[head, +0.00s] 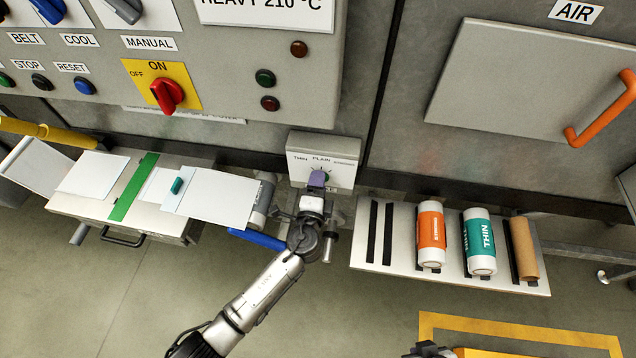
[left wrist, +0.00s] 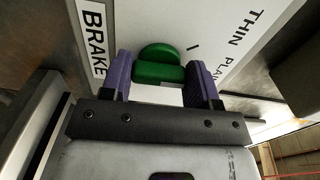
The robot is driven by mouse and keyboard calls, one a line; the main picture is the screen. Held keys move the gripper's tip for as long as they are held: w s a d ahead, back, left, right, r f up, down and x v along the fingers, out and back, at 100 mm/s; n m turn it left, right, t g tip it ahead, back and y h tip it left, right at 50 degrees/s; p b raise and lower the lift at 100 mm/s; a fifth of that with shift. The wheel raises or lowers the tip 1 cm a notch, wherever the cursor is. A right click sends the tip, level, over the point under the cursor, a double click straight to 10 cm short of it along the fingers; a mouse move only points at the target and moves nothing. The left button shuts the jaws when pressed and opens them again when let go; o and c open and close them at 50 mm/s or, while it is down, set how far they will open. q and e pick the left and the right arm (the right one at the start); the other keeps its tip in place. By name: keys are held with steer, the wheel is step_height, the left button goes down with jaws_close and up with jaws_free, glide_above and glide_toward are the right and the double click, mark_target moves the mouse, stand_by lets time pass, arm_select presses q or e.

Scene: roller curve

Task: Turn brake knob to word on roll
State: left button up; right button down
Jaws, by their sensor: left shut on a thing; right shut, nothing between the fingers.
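The brake box (head: 322,147) is a light grey panel with the words THIN, PLAIN and a third, too small to read surely, in an arc above a green knob (head: 327,176). In the left wrist view the green knob (left wrist: 158,66) sits between the purple finger pads, beside the BRAKE label (left wrist: 95,38). My left gripper (head: 317,180) is shut on the knob; it also shows in the left wrist view (left wrist: 166,80). The knob's setting cannot be told. A grey roll (head: 262,200) left of the gripper is partly hidden, its word unreadable.
A tray (head: 390,277) at right holds an orange roll (head: 431,235), a teal THIN roll (head: 479,243) and a brown core (head: 523,248). A control panel with a red switch (head: 167,93) is above left. A blue handle (head: 257,239) lies left of my arm.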

arm_select(q)
steer(key=shift+m, duration=0.3)
steer(key=o, duration=0.9)
steer(key=s, duration=0.4)
steer(key=s+a+p, duration=0.1)
steer(key=s, duration=0.4)
steer(key=s+a, duration=0.1)
steer(key=s, duration=0.3)
steer(key=shift+s+a, duration=0.2)
steer(key=shift+s, duration=0.1)
